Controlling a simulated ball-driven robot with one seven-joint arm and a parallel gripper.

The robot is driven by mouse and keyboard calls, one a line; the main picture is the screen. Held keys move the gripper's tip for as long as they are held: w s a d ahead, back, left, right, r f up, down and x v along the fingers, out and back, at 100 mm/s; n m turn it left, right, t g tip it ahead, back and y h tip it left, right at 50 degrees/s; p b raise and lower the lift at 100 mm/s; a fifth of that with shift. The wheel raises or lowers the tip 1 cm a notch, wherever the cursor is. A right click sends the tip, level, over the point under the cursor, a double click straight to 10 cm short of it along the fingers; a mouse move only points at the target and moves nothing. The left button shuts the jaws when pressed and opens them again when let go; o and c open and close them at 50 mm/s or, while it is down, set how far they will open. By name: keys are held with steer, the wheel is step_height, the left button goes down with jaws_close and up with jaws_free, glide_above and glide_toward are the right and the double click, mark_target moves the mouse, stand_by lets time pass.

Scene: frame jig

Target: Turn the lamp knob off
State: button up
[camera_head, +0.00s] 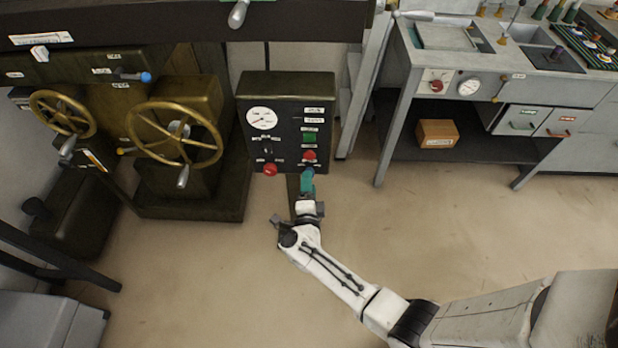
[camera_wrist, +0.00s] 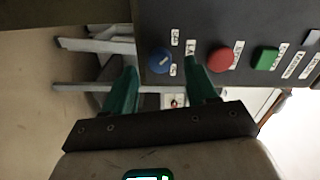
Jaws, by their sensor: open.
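A dark control box (camera_head: 288,90) stands left of centre in the head view. The round blue knob (camera_wrist: 159,61) at its lower edge, likely the lamp knob, has a pale pointer line lying at a slant. Its label is too small to read. My gripper (camera_wrist: 160,80) is open, with its teal fingers apart. In the wrist view the knob shows between and just beyond the fingertips; contact cannot be told. In the head view my gripper (camera_head: 307,184) is right at the box's lower right, and the knob there is mostly hidden.
A red button (camera_wrist: 221,60) and a green square button (camera_wrist: 265,58) sit in line with the knob. Another red knob (camera_head: 270,169) is at the box's lower left. Brass handwheels (camera_head: 174,135) stand left, a grey workbench (camera_head: 500,93) right. The floor between is clear.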

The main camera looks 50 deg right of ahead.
steer(key=v, duration=0.7)
steer(key=shift+s+a, duration=0.2)
steer(key=shift+a, duration=0.1)
steer(key=w+a+r+n+t+y, duration=0.7)
steer(key=a+n+y, duration=0.2)
steer(key=n+y, duration=0.2)
steer(key=s+a+n+g+y, duration=0.35)
steer(key=a+n+y, duration=0.35)
steer(key=n, duration=0.3)
steer(key=s+d+n+g+h, duration=0.1)
steer(key=s+d+g, duration=0.2)
steer(key=s, duration=0.4)
steer(key=s+d+r+n+g+h, duration=0.1)
steer(key=s+d+n+g+h, duration=0.1)
steer(key=s+g, duration=0.4)
steer(key=s+d+r+n+g+h, duration=0.1)
steer(key=s+d+g, duration=0.3)
steer(key=s, duration=0.6)
steer(key=shift+s+d+n, duration=0.2)
steer(key=shift+s+n, duration=0.05)
steer(key=shift+n, duration=0.25)
